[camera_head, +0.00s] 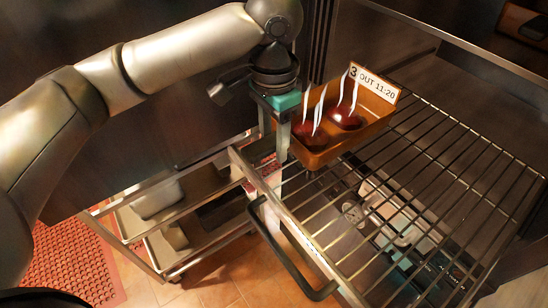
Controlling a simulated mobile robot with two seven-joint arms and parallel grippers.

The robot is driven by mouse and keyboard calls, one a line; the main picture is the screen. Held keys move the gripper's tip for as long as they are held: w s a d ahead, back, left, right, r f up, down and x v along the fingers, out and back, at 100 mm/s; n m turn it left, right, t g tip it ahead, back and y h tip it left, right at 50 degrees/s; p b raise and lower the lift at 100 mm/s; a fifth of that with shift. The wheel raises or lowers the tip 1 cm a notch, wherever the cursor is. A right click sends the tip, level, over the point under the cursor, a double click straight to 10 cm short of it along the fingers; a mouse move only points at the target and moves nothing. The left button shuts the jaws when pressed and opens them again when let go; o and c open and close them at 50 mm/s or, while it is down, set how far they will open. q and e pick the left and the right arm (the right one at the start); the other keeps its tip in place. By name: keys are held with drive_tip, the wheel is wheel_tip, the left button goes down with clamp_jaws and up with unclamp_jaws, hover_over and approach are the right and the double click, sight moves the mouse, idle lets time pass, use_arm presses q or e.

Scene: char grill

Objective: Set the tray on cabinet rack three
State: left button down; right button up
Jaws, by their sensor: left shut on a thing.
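An orange-brown tray (368,138) is at the far left part of the wire rack (440,190) in the head view. It carries two dark red round pieces (345,117) with white wisps above them, and a white label (374,85) reading "3 OUT 11:20" at its back. My left gripper (283,140) points down and is shut on the tray's left wall. I cannot tell whether the tray's bottom touches the bars. White and teal parts, partly hidden, show under the rack bars; they may belong to my right gripper, but its jaws cannot be made out.
The rack has a black bar handle (290,262) at its front left edge. A low metal shelf cart (165,235) with pale containers stands at the left. A red perforated mat (75,265) lies on the tiled floor. Most of the rack right of the tray is bare.

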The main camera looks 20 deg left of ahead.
use_arm(q)
drive_tip(key=shift+f, duration=2.4)
drive_tip(key=shift+c, duration=2)
unclamp_jaws()
drive_tip(key=shift+f, duration=0.1)
wheel_tip(320, 180, up, 12)
drive_tip(key=shift+r, duration=0.1)
